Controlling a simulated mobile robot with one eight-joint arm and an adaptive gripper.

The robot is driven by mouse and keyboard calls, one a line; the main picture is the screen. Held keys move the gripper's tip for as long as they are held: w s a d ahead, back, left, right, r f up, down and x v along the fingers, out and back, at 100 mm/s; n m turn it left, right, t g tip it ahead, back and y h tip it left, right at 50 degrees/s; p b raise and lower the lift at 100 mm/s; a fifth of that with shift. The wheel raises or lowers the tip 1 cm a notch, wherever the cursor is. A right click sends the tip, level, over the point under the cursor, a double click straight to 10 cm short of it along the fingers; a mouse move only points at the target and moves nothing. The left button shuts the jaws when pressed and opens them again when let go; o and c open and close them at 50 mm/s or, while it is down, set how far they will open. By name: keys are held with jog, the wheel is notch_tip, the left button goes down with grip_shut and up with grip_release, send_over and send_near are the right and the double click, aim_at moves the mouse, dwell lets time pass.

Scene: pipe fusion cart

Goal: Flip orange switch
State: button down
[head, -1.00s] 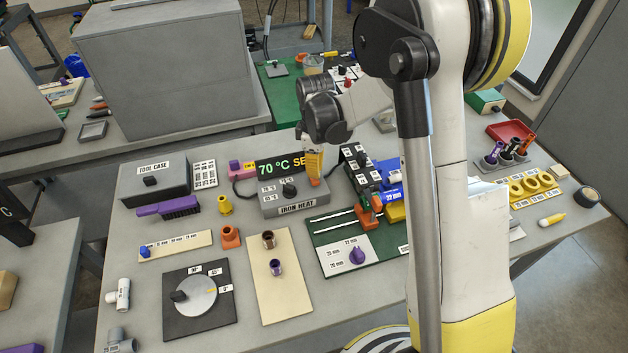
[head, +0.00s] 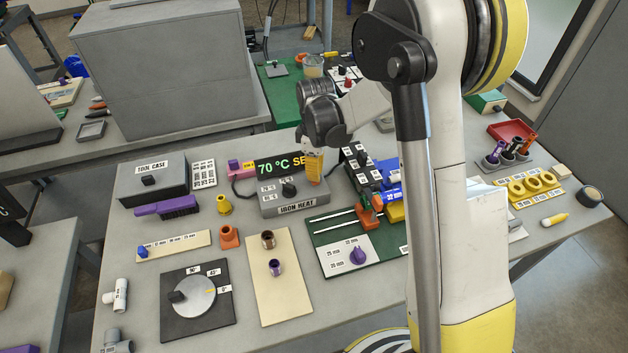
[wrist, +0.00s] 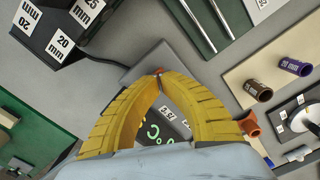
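The grey IRON HEAT box (head: 296,198) has a black knob (head: 289,190) and stands in front of a display reading 70 °C SET (head: 279,166). My gripper (head: 315,182) points down at the box's right side, its yellow fingers close over the top. In the wrist view the fingers arch together and their tips (wrist: 159,73) meet above the grey box (wrist: 150,58). A tiny orange-brown bit shows at the tips; it may be the orange switch, which is otherwise hidden. I cannot tell whether the tips touch it.
A black block with size labels (head: 357,160) stands close to the right of my gripper. A green board with rods (head: 322,240) lies in front. A beige plate (head: 286,300) carries brown and purple tubes. The tool case (head: 152,182) is at left.

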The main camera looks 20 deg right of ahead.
jog(key=shift+f+b, duration=0.85)
jog(key=shift+f, duration=0.25)
dwell(0.3)
jog(key=shift+r, duration=0.1)
jog(key=shift+r+p, duration=2.1)
jog(key=shift+r, duration=1.35)
jog(key=shift+s+r, duration=0.1)
jog(key=s+r+m+t+b, duration=0.2)
jog(key=s+r+m, duration=0.15)
jog(key=r, duration=0.25)
jog(key=s+r+m+t+b, duration=0.2)
jog(key=s+m+t+b, duration=0.3)
jog(key=s, duration=1.3)
jog(key=m, duration=0.3)
jog(key=shift+r+b, duration=0.35)
jog(key=shift+r, duration=0.05)
